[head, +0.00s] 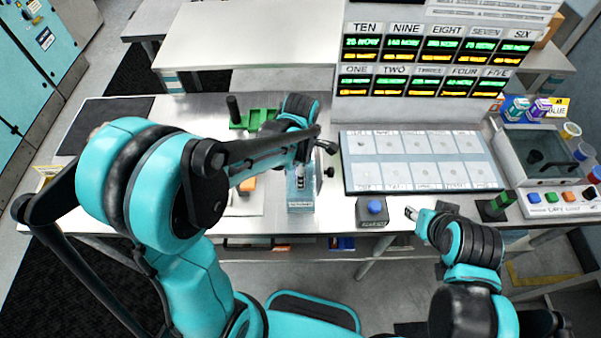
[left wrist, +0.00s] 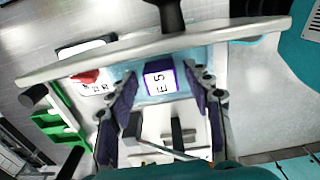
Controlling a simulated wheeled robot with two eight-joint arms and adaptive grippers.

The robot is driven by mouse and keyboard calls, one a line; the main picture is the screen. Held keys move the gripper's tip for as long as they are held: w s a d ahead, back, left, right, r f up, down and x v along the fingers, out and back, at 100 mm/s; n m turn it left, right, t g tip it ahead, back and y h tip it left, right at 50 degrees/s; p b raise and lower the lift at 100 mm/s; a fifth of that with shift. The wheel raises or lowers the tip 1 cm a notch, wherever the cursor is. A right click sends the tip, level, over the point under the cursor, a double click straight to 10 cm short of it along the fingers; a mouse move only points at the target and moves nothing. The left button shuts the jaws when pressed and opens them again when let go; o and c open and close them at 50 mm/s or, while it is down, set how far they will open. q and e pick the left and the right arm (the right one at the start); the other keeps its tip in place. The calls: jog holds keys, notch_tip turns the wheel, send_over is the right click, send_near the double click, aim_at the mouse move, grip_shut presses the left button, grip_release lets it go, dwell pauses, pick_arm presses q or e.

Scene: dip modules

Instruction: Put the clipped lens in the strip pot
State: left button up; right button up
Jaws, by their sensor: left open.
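In the left wrist view my left gripper (left wrist: 163,84) is open. Its dark purple pads stand on either side of a small white-topped block (left wrist: 160,80) with purple sides and dark lettering; I cannot tell whether they touch it. In the head view the left arm reaches over a teal and metal device (head: 301,190) at the table's middle, and its fingers are hidden. My right gripper (head: 411,214) is near the front edge, beside a blue-buttoned box; its opening is too small to judge. I cannot make out a clipped lens. Several small pots (head: 571,130) stand at the far right; none is readable as the strip pot.
A panel (head: 346,165) of pale squares lies right of the device, below a numbered display board (head: 434,60). A blue-buttoned box (head: 373,211) stands at the front. A green rack (head: 262,120) is behind left. A lidded machine (head: 538,150) with coloured buttons is at the right.

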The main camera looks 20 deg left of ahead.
pick_arm(q)
notch_tip(320, 180, up, 10)
jog(key=p, duration=0.2)
jog(key=s+a+r+m+t, duration=0.1)
jog(key=s+m, duration=0.4)
jog(key=m, duration=0.5)
jog(key=s+a+r+m+t, duration=0.2)
jog(key=s+m+t, duration=0.3)
jog(key=m, duration=0.6)
jog(key=shift+s+a+r+t, duration=0.15)
jog(key=shift+a+t, duration=0.45)
jog(key=shift+a, duration=0.25)
